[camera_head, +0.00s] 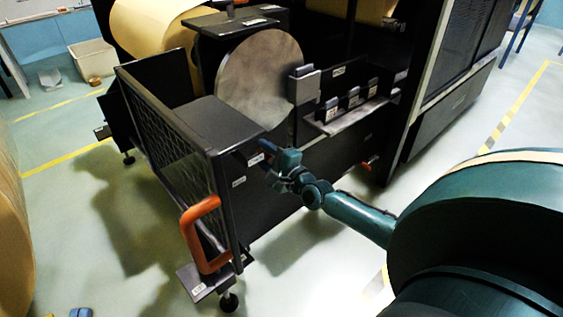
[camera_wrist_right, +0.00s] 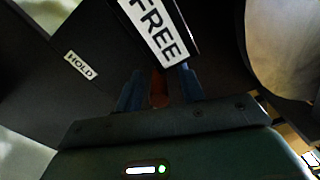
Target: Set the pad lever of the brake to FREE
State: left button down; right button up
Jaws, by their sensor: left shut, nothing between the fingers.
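The brake's dark housing (camera_head: 240,125) stands beside a large grey disc (camera_head: 265,65). In the right wrist view, a white FREE label (camera_wrist_right: 153,32) is close ahead and a smaller HOLD label (camera_wrist_right: 81,65) is on the dark panel to the left. My right gripper (camera_head: 266,160) is at the housing's front corner. In its wrist view, its blue fingers (camera_wrist_right: 160,90) stand apart with a reddish-brown piece (camera_wrist_right: 158,85), possibly the lever, between them; whether they grip it is unclear. My left gripper (camera_head: 80,313) barely shows at the bottom left edge, shut and empty.
A mesh guard (camera_head: 180,150) with an orange handle (camera_head: 205,235) stands left of the right gripper. A shelf with labelled blocks (camera_head: 350,105) is behind. A kraft roll (camera_head: 15,215) is at the left edge. The floor (camera_head: 110,225) between roll and guard is clear.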

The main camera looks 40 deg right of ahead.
jog(key=s+d+p, duration=0.1)
jog(key=s+p, duration=0.1)
jog(key=s, duration=0.9)
jog(key=shift+s+p, duration=0.35)
